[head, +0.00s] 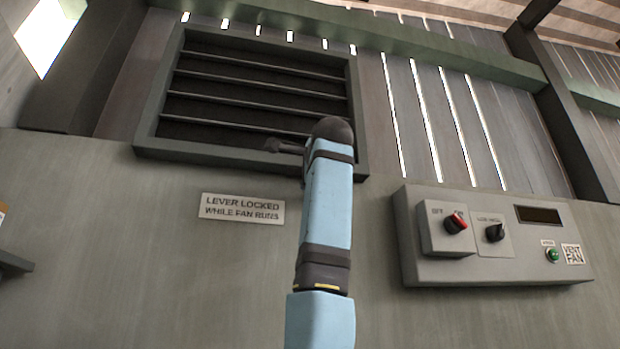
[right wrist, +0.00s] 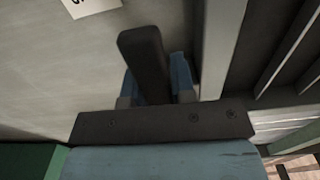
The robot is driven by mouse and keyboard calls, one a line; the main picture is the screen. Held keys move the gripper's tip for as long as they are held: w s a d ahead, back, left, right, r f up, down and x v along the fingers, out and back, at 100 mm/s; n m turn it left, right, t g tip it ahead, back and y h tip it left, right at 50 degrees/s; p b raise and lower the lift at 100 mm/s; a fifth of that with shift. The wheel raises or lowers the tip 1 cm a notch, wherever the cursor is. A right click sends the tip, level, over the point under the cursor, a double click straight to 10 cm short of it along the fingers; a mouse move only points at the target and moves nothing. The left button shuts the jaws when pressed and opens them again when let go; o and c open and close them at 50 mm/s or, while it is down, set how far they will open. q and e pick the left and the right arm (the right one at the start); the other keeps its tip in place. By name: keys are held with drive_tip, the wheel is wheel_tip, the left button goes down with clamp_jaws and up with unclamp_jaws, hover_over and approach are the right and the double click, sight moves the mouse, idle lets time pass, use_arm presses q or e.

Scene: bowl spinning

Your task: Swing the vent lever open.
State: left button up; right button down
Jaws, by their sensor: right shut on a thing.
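The vent (head: 358,110) is a dark green frame with several slats on the wall; its frame edge also shows in the right wrist view (right wrist: 222,45). My right arm rises in front of its lower right part. In the right wrist view, the dark lever (right wrist: 142,55) stands between the fingers of my right gripper (right wrist: 156,88), which is shut on it. In the head view a dark piece sticks out left of my wrist; I cannot tell whether it is the lever's end. My arm hides the grip there. My left gripper is not in view.
A sign (head: 242,208) reading "LEVER LOCKED WHILE FAN RUNS" is left of my arm.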

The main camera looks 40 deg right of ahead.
drive_tip(key=shift+s+r, duration=0.1)
drive_tip(key=shift+r, duration=0.1)
drive_tip(key=c, duration=1.2)
unclamp_jaws()
drive_tip(key=shift+o, duration=1.2)
drive_tip(key=shift+f, duration=0.1)
drive_tip(key=b+v, duration=0.4)
drive_tip(key=v, duration=0.9)
drive_tip(key=shift+s, duration=0.25)
drive_tip(key=shift+a, duration=0.15)
